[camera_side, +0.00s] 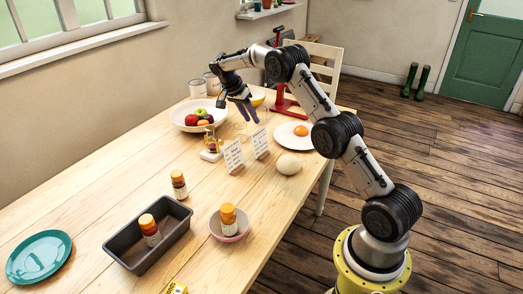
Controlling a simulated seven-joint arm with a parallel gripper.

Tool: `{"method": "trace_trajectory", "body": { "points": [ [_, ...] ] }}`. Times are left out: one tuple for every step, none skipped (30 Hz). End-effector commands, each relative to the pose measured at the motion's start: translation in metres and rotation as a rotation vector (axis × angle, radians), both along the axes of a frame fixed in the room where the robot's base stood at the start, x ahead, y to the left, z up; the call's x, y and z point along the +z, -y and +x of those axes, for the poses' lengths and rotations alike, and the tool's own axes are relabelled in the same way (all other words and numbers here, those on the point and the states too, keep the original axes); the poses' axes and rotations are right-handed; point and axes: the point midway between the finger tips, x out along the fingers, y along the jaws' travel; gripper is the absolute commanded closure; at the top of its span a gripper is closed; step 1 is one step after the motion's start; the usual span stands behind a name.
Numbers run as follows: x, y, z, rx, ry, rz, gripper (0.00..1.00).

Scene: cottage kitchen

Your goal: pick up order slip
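Two white cards with printed lines stand on the table in small wooden holders: a left card (233,156) and a right card (260,142). I cannot tell which is the order slip, as the writing is too small to read. My gripper (247,118) hangs above the far part of the table, behind the cards and apart from them.
A fruit bowl (177,115) stands left of my gripper, a plate with an egg (282,136) to its right. A small figurine (211,143) and a pale round object (288,164) flank the cards.

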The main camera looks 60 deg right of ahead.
Motion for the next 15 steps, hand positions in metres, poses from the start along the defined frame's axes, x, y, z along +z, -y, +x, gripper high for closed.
{"method": "trace_trajectory", "body": {
  "points": [
    [-0.011, 0.004, -0.004, -0.003, -0.005, 0.002, 0.61],
    [-0.016, 0.006, -0.005, -0.003, -0.005, 0.002, 0.61],
    [-0.023, 0.009, -0.007, -0.003, -0.005, 0.002, 0.61],
    [-0.029, 0.011, -0.008, -0.002, -0.006, 0.003, 0.61],
    [-0.033, 0.012, -0.009, -0.001, -0.005, 0.002, 0.61],
    [-0.039, 0.015, -0.010, -0.001, -0.005, 0.002, 0.61],
    [-0.043, 0.016, -0.011, -0.001, -0.005, 0.002, 0.61],
    [-0.046, 0.018, -0.012, -0.001, -0.003, 0.002, 0.61],
    [-0.050, 0.019, -0.013, 0.000, -0.003, 0.001, 0.61],
    [-0.052, 0.020, -0.013, -0.001, -0.003, 0.001, 0.61],
    [-0.054, 0.021, -0.013, -0.001, -0.003, 0.001, 0.61],
    [-0.056, 0.022, -0.014, 0.000, -0.002, 0.001, 0.61],
    [-0.057, 0.022, -0.014, 0.000, -0.002, 0.001, 0.61],
    [-0.058, 0.022, -0.014, 0.000, -0.002, 0.001, 0.61],
    [-0.061, 0.023, -0.015, 0.000, -0.003, 0.001, 0.61]
  ]
}}
